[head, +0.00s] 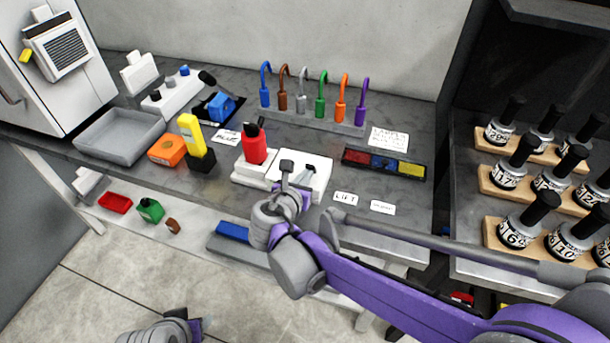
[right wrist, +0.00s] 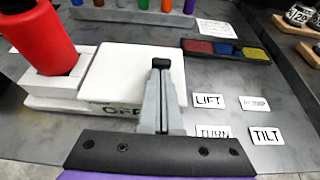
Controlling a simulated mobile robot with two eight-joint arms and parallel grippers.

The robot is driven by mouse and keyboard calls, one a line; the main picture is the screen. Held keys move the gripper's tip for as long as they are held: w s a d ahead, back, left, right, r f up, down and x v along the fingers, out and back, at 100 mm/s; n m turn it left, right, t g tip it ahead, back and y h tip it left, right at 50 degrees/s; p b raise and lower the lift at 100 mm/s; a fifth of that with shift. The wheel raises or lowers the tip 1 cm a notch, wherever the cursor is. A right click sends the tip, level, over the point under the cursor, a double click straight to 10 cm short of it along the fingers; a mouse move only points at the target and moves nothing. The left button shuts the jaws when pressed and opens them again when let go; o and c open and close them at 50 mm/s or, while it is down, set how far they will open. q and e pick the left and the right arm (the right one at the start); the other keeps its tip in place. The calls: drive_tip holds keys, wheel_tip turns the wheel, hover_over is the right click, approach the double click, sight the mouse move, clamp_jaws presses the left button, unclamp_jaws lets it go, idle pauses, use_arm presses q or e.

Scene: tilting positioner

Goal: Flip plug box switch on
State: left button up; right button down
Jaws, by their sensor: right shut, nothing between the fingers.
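A white box (head: 318,165) stands at the front middle of the bench.
A red bottle (head: 255,148) in a white base stands close left of the box. A yellow-and-black item (head: 192,135) is farther left. A dark tray of coloured blocks (head: 384,163) is to the right, with label cards (right wrist: 208,101) in front. Colored hooks (head: 320,100) stand behind.

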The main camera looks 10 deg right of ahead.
sight(310, 165)
drive_tip(key=shift+w+d+r+g+y+p, duration=0.15)
drive_tip(key=shift+r+g+y+p, duration=0.1)
drive_tip(key=shift+r+g+p, duration=0.15)
drive_tip(key=shift+w+d+r+g+y+p, duration=0.15)
drive_tip(key=shift+r+g+y+p, duration=0.15)
drive_tip(key=shift+g+p, duration=0.15)
drive_tip(key=shift+w+d+r+g+y+p, duration=0.15)
drive_tip(key=shift+w+r+g+y+p, duration=0.2)
drive_tip(key=shift+g+p, duration=0.25)
drive_tip(key=shift+w+d+r+g+y, duration=0.2)
drive_tip(key=shift+w+g+y, duration=0.2)
drive_tip(key=shift+g, duration=0.35)
drive_tip(key=shift+w+d+r+g+y+p, duration=0.15)
drive_tip(key=shift+w+g+y+p, duration=0.15)
drive_tip(key=shift+g, duration=0.3)
drive_tip(key=shift+w+d+f+g+y+p, duration=0.15)
drive_tip(key=shift+w+g+y, duration=0.1)
drive_tip(key=shift+g+y, duration=0.25)
use_arm(q)
drive_tip(key=r, duration=0.2)
drive_tip(key=w+r, duration=0.1)
drive_tip(key=r, duration=0.1)
drive_tip(key=shift+w+r, duration=0.15)
drive_tip(key=shift+r, duration=0.3)
use_arm(e)
drive_tip(key=shift+s+r, duration=0.1)
drive_tip(key=shift+r, duration=0.05)
